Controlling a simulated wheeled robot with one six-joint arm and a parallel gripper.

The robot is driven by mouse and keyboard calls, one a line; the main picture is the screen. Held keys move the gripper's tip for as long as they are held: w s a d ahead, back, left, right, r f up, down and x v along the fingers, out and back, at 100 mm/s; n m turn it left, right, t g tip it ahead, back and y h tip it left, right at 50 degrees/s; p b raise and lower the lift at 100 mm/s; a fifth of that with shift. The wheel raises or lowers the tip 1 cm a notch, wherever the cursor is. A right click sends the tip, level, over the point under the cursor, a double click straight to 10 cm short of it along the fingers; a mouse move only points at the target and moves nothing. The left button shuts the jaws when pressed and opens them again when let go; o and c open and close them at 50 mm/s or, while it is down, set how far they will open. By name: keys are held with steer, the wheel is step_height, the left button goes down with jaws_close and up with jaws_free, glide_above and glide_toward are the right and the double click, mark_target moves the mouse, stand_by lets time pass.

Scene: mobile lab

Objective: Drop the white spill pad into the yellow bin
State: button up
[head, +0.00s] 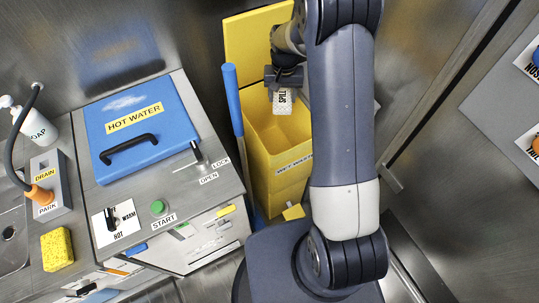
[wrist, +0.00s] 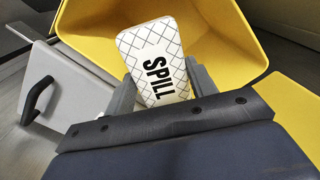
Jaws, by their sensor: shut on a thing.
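The white spill pad (wrist: 158,58) has a black grid and the word SPILL. It is held between the two fingers of my gripper (wrist: 152,92), which is shut on it. In the head view the pad (head: 283,101) hangs below my gripper (head: 282,82), over the open mouth of the yellow bin (head: 262,160). The bin's yellow lid (head: 250,40) stands raised behind. In the wrist view the bin's interior (wrist: 220,40) lies beyond the pad and looks empty where visible. My arm hides the bin's right part in the head view.
A blue HOT WATER lid (head: 145,125) with a black handle is on the counter at left. A blue pole (head: 232,100) stands beside the bin's left side. A yellow sponge (head: 57,249) and a soap bottle (head: 37,125) are at far left. A metal wall is at right.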

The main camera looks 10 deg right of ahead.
steer(key=shift+f+b, duration=1.55)
steer(key=shift+f, duration=1.1)
steer(key=o, duration=1)
steer(key=shift+o, duration=0.2)
steer(key=shift+r, duration=0.1)
step_height(320, 180, up, 11)
steer(key=shift+f, duration=0.15)
